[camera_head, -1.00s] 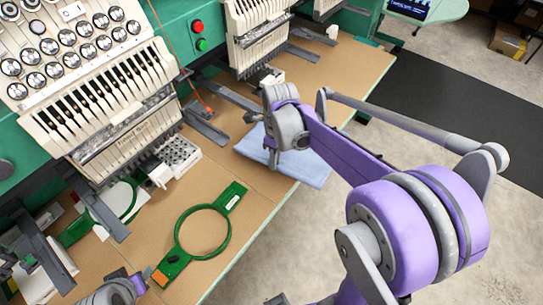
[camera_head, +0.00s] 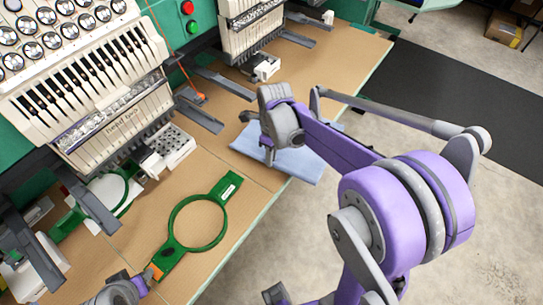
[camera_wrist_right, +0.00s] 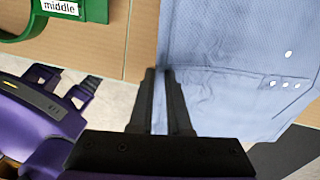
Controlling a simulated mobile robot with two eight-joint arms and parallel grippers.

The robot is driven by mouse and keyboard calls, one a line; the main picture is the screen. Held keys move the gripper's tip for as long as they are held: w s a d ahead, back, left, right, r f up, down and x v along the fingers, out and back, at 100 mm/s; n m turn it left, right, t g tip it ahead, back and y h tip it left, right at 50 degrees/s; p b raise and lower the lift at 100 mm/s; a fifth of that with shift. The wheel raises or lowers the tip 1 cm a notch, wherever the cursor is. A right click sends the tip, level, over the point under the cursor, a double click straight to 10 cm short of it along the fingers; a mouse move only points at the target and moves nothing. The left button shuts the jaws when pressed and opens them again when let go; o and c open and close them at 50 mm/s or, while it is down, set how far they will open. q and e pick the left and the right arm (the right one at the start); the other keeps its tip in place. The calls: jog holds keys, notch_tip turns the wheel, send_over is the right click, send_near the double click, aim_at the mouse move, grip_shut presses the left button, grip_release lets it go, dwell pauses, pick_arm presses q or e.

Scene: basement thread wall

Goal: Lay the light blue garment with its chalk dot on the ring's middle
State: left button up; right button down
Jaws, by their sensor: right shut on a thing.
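The light blue garment (camera_head: 300,165) lies folded on the table at its front edge, right of the green ring (camera_head: 176,208). My right gripper (camera_head: 269,155) is shut on its near-left part; in the right wrist view the fingers (camera_wrist_right: 160,75) point at the garment's left edge. A white chalk dot (camera_wrist_right: 289,55) shows on the garment's right part there, above a small patch with a few pale marks. The ring lies flat, with a white label at its far end, reading "middle" in the wrist view (camera_wrist_right: 60,8). My left gripper (camera_head: 146,280) is at the ring's orange-marked end; its jaws are unclear.
Embroidery machines (camera_head: 90,80) stand along the back of the tan table (camera_head: 345,60), with grey arms reaching over it. A white pin block (camera_head: 170,148) and another green hoop (camera_head: 125,190) are left of the ring. Bare table lies between ring and garment.

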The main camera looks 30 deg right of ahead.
jog(key=c, duration=0.8)
grip_release()
jog(key=shift+r, duration=0.1)
notch_tip(320, 180, up, 11)
jog(key=s+a+f+n+t, duration=0.2)
jog(key=s+n, duration=0.2)
jog(key=n, duration=0.6)
jog(key=s+a+f+n+t, duration=0.2)
jog(key=s+n, duration=0.3)
jog(key=n, duration=0.5)
jog(key=s+a+f+n+t, duration=0.1)
jog(key=s+a+f+n, duration=0.3)
jog(key=n, duration=0.5)
jog(key=shift+s+n+t+h+p, duration=0.3)
jog(key=shift+n+t+p, duration=0.05)
jog(key=shift+n+t, duration=0.05)
